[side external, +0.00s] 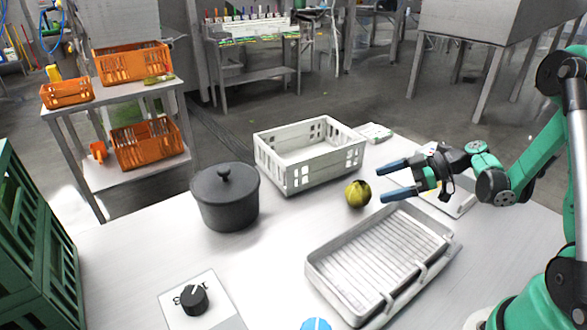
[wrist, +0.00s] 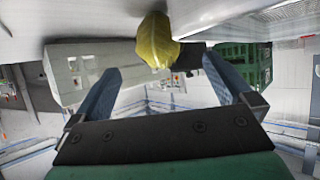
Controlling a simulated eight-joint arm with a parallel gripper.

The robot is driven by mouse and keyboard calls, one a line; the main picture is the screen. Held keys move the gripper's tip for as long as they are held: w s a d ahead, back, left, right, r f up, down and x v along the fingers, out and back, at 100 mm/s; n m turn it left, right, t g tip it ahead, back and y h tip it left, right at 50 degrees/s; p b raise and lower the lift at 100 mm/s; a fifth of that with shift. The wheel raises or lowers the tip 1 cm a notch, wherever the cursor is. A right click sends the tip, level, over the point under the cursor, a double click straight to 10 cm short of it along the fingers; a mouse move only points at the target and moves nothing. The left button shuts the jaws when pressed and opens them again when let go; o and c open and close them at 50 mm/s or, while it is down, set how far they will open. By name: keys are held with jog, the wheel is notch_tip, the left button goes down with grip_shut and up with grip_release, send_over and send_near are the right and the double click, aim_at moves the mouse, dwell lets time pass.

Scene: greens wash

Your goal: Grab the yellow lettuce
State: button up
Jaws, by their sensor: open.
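The yellow lettuce (side external: 358,194) is a small rounded yellow-green head on the pale table, between the white crate and the metal tray. It also shows in the wrist view at the top (wrist: 158,42), seen beyond the gap between the fingers. My gripper (side external: 384,182) has two blue fingers spread apart and pointing at the lettuce from its right in the side external view. The gap between the fingers is empty, and the fingertips look a little short of the lettuce. In the wrist view the fingers (wrist: 162,76) stand either side of it.
A white crate (side external: 268,165) stands behind the lettuce to the left. A dark lidded pot (side external: 226,205) is farther left. A metal tray with a ribbed bottom (side external: 330,285) lies in front. A black dial (side external: 194,300) is at the front left. Table between pot and tray is clear.

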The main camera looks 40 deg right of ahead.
aim_at(371, 188)
jog(key=shift+x, duration=2.35)
jog(key=c, duration=1.2)
jog(key=shift+r, duration=0.2)
